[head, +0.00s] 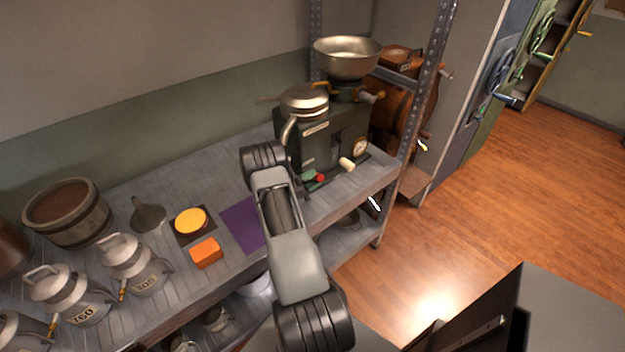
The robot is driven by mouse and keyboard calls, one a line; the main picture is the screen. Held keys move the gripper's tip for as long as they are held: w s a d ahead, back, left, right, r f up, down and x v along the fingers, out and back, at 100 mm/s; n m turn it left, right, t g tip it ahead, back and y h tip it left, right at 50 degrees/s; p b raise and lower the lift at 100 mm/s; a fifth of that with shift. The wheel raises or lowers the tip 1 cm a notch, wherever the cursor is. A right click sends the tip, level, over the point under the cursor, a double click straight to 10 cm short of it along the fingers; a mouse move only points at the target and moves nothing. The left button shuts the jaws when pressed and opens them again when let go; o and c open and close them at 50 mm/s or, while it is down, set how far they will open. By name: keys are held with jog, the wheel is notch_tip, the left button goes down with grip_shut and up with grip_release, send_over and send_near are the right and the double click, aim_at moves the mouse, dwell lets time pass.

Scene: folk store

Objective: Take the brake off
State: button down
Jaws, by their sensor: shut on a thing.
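A dark green separator machine (350,128) stands at the right end of the shelf, with a wide metal bowl (347,57) on top. A small red knob (320,177) with a bit of green beside it sits low at its front; it looks like the brake lever's end. My gripper (301,187) is mostly hidden behind my forearm. Only a dark part shows, right beside the red knob, shut on what appears to be the brake lever. The lever's position is hard to tell. A cream crank grip (347,164) lies just right of the knob.
A purple cloth (242,226), an orange block (206,253), a yellow disc (190,221), a funnel (148,214), a wooden tub (67,213) and several milk cans (134,264) stand on the shelf to the left. A perforated metal post (424,95) rises at the right. The wooden floor (500,200) is clear.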

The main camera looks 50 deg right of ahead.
jog(key=c, duration=1.1)
grip_release()
jog(key=shift+w+a+f, duration=0.15)
jog(key=shift+w+a, duration=0.1)
jog(key=shift+a, duration=0.1)
jog(key=r+v, duration=0.1)
jog(key=v, duration=0.3)
jog(key=r+b+v, duration=0.1)
jog(key=v, duration=0.4)
jog(key=r+b+v, duration=0.1)
jog(key=v, duration=0.3)
jog(key=shift+w+a, duration=0.25)
jog(key=shift+a, duration=0.45)
